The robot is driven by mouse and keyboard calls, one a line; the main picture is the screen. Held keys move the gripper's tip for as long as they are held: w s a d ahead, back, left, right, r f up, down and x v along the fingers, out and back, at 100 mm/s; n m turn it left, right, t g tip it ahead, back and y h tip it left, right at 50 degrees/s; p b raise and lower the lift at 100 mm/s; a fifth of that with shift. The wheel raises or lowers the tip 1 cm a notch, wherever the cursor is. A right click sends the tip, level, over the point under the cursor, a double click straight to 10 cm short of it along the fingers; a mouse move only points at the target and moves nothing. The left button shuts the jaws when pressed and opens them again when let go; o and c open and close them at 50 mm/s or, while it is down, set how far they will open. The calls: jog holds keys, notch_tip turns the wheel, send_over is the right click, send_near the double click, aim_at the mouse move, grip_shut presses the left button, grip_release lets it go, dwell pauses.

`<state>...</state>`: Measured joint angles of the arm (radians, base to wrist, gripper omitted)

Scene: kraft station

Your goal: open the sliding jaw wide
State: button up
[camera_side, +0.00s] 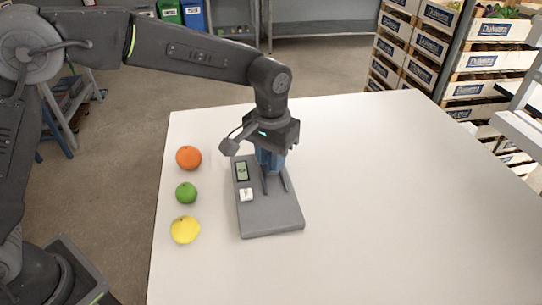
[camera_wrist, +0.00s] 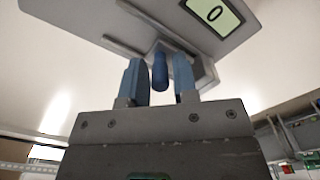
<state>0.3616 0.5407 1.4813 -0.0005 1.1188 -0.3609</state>
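The grey device (camera_side: 268,218) lies on the table, with a small display (camera_side: 242,170) and a white button (camera_side: 246,195) on its left side. In the wrist view its display (camera_wrist: 213,13) reads 0. Upright grey jaw parts (camera_wrist: 203,72) show there, with a dark blue knob (camera_wrist: 160,72) beside them; which part slides is hard to tell. My gripper (camera_wrist: 161,80) is open, with one blue finger on each side of the knob and narrow gaps seeming to show. In the side view my gripper (camera_side: 268,165) hides the knob and the device's far end.
An orange fruit (camera_side: 189,158), a green fruit (camera_side: 186,193) and a yellow fruit (camera_side: 185,230) stand in a column left of the device. The white table (camera_side: 400,200) is clear to the right. Stacked crates (camera_side: 485,60) stand beyond the table.

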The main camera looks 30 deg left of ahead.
aim_at(281, 208)
jog(key=shift+f, duration=0.15)
jog(key=shift+c, duration=0.3)
grip_shut()
jog(key=s+d, duration=0.6)
jog(key=shift+s+d, duration=0.35)
jog(key=shift+d, duration=0.05)
jog(key=shift+o, duration=0.3)
grip_release()
notch_tip(281, 208, up, 14)
